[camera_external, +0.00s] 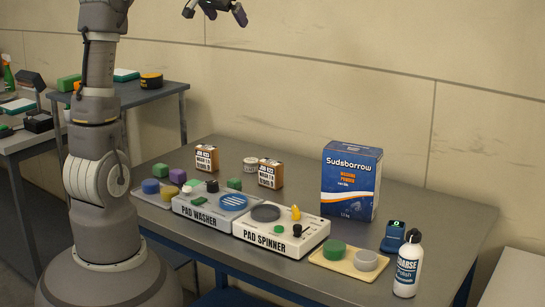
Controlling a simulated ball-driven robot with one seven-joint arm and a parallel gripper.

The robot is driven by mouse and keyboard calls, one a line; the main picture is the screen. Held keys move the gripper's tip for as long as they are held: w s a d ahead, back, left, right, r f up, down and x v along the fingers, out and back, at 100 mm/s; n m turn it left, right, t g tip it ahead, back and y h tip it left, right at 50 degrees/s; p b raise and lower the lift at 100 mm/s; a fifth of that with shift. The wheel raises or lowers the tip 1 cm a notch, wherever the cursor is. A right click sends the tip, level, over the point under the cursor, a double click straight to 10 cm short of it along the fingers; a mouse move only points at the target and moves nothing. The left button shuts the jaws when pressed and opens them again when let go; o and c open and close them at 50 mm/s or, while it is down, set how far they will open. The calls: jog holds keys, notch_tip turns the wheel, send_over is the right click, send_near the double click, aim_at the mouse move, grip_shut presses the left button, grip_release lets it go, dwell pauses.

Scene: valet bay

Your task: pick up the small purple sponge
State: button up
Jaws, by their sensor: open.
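The small purple sponge (177,175) is a little block at the left end of the grey table (300,180). It sits just right of a green block (160,170) and behind a blue round pad (150,186) and a yellow round pad (169,192). My gripper (214,12) is at the top edge of the picture, high above the table and well away from the sponge. Its fingers are spread and empty, and part of it is cut off by the frame.
The pad washer (198,217) stands close right of the sponge, with the pad spinner (265,240) beyond it. Small brown boxes (206,158) stand behind. A blue washing powder box (350,182) and a white bottle (407,265) are at the right. The table's back middle is fairly clear.

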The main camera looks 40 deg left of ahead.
jog(key=s+d+r+t+b, duration=0.2)
jog(key=s+d+r, duration=0.4)
jog(key=r, duration=0.4)
jog(key=shift+s+d+t+h, duration=0.3)
jog(key=shift+s+d+t, duration=0.05)
jog(key=shift+d+t, duration=0.5)
jog(key=s+d+r, duration=0.1)
jog(key=s+r, duration=0.1)
jog(key=s+d+r+t+b, duration=0.1)
jog(key=s+r, duration=0.1)
jog(key=s+d+r+t+h+b, duration=0.1)
jog(key=s+d+r, duration=0.1)
jog(key=shift+s+r+t, duration=0.25)
jog(key=shift+s+r, duration=0.1)
jog(key=shift+s, duration=0.05)
jog(key=c, duration=0.3)
jog(key=shift+s+d+r, duration=0.1)
jog(key=shift+s+r, duration=0.1)
jog(key=shift+r, duration=0.1)
jog(key=c, duration=0.4)
